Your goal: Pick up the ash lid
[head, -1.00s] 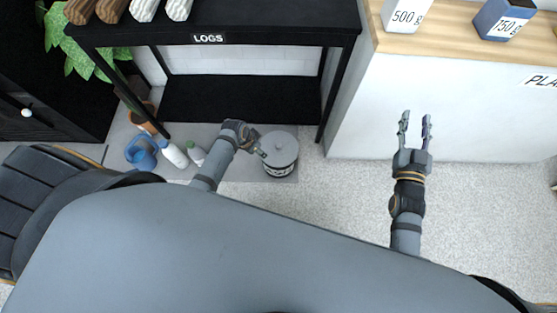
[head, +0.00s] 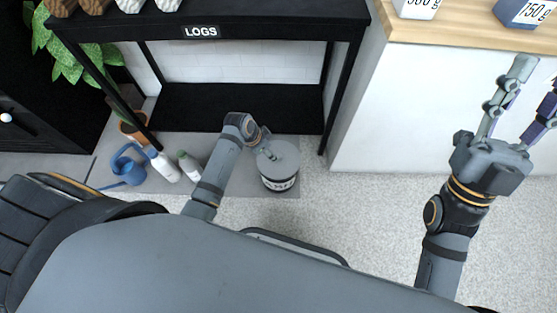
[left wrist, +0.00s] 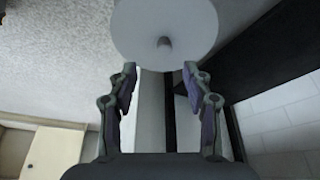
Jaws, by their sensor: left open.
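The ash lid (head: 286,154) is a round pale grey disc on top of the ash bin (head: 280,184), a light container with a dark lettered band, standing on the floor. My left gripper (head: 264,150) is at the lid's left edge in the head view; its fingers partly cover the lid. In the left wrist view the lid (left wrist: 185,22) and its small knob (left wrist: 164,43) show beyond the open fingers (left wrist: 160,68), with nothing between the fingertips. My right gripper (head: 537,98) is open and empty, raised at the right, far from the lid.
A black log shelf (head: 270,32) stands behind the bin. A blue watering can (head: 128,168), white bottles (head: 164,167) and a plant stand to the left. A white counter (head: 420,115) with a wooden top is at the right. The floor right of the bin is clear.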

